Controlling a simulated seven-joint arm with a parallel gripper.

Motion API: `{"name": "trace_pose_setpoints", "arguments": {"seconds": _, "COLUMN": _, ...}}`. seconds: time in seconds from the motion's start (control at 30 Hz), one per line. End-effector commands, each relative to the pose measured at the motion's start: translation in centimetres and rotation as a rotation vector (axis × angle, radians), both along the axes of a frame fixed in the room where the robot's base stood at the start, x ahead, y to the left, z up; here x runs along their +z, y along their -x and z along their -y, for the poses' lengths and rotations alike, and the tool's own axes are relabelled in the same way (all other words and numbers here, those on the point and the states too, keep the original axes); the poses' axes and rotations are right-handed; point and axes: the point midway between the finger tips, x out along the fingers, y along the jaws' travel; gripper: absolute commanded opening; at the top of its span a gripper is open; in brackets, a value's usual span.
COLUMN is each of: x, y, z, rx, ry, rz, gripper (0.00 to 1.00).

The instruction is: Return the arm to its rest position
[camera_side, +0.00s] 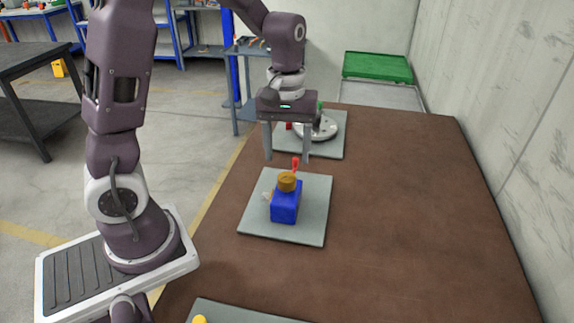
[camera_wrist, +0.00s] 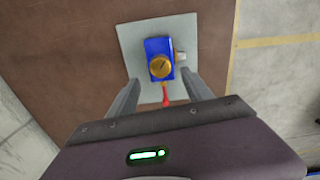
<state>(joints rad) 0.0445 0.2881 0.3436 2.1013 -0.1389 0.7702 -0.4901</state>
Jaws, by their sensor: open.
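My gripper (camera_side: 287,157) is open and empty, pointing down above a screw jack. The jack has a blue body (camera_side: 285,206), a brass-coloured round top (camera_side: 287,182) and a red handle (camera_side: 296,164). It stands on a grey plate (camera_side: 257,222) on the brown table. In the wrist view the open fingers of my gripper (camera_wrist: 163,92) spread on either side of the red handle (camera_wrist: 165,97), with the blue body (camera_wrist: 158,47) and brass top (camera_wrist: 160,66) beyond. I cannot tell from these views exactly how high the fingers are above the jack.
Another grey plate (camera_side: 335,148) behind carries a silver round device (camera_side: 316,129) with red and green parts. A third plate (camera_side: 235,314) with a yellow part (camera_side: 199,319) is at the front edge. The table's right side (camera_side: 420,220) is clear, bounded by a wall (camera_side: 500,100).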

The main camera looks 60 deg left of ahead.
Motion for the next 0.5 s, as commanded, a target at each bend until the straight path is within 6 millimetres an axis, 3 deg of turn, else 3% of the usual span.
{"name": "trace_pose_setpoints", "arguments": {"seconds": 0.37, "x": 1.0, "y": 0.1, "z": 0.1, "rx": -0.005, "ry": 0.002, "rz": 0.004, "gripper": 0.59}}
{"name": "trace_pose_setpoints", "arguments": {"seconds": 0.43, "x": 2.3, "y": 0.8, "z": 0.8, "rx": -0.049, "ry": 0.012, "rz": 0.034, "gripper": 0.59}}
{"name": "trace_pose_setpoints", "arguments": {"seconds": 0.5, "x": 5.0, "y": 2.4, "z": 2.2, "rx": -0.154, "ry": 0.024, "rz": 0.102, "gripper": 0.59}}
